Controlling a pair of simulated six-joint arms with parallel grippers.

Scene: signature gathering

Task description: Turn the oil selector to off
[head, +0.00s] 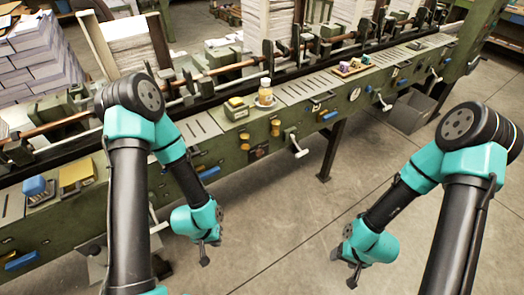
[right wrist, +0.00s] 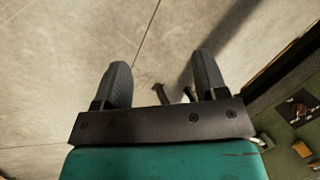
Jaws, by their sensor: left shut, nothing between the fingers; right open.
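A small dark plate with a brownish knob (head: 259,151) is on the green front of the long machine, below a bottle with yellowish contents (head: 265,93). It may be the oil selector; its setting is too small to read. My left gripper (head: 204,256) is shut and empty, hanging over the floor in front of the machine, apart from it. My right gripper (head: 345,272) is over the floor further right, away from the machine. In the right wrist view its two fingers (right wrist: 160,88) are spread with nothing between them.
The green machine (head: 225,155) runs across the view, with yellow knobs (head: 275,127), a white-ended lever (head: 297,147) and blue handles (head: 327,116) on its front. A dark grey bin (head: 408,112) stands on the floor. The concrete floor (head: 290,215) between my arms is clear.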

